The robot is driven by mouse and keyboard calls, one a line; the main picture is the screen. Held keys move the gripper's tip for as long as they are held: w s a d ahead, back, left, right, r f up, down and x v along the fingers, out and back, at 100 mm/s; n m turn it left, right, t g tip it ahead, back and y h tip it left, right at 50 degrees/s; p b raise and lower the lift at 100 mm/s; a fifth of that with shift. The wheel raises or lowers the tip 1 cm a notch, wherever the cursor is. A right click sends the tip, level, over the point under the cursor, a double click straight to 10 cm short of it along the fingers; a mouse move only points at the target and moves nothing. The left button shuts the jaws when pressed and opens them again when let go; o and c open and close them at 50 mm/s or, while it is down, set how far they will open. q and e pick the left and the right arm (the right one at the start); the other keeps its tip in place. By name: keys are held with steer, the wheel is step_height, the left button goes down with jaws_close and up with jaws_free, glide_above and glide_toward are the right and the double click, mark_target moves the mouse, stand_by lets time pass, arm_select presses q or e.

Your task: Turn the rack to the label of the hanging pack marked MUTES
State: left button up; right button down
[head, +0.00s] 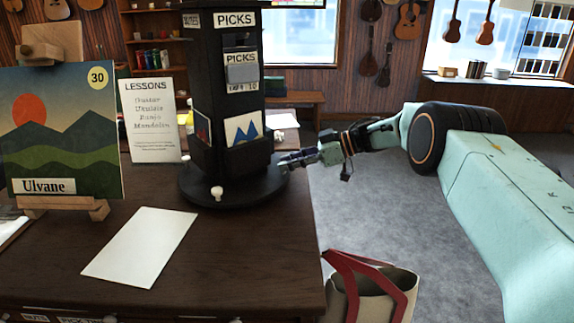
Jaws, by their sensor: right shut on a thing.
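The dark rotating rack (222,110) stands on a round black base (197,197) on the desk. Its wider visible face carries PICKS labels (235,19) and a hanging pack (241,72). A small label (191,20) on its narrow left face is steeply angled and seems to read MUTES. A white knob (217,193) stands at the front of the base. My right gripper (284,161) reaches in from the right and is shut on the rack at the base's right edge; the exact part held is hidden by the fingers. My left gripper is out of view.
A blank sheet (140,246) lies on the desk (235,265) in front. A tote bag (371,288) is beside the desk's right edge.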

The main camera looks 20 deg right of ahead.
steer(key=shift+s+f, duration=0.1)
stand_by(0.3)
steer(key=c, duration=1.2)
jaws_free()
steer(key=shift+o, duration=0.2)
steer(key=v, duration=1.2)
steer(key=shift+c, duration=0.2)
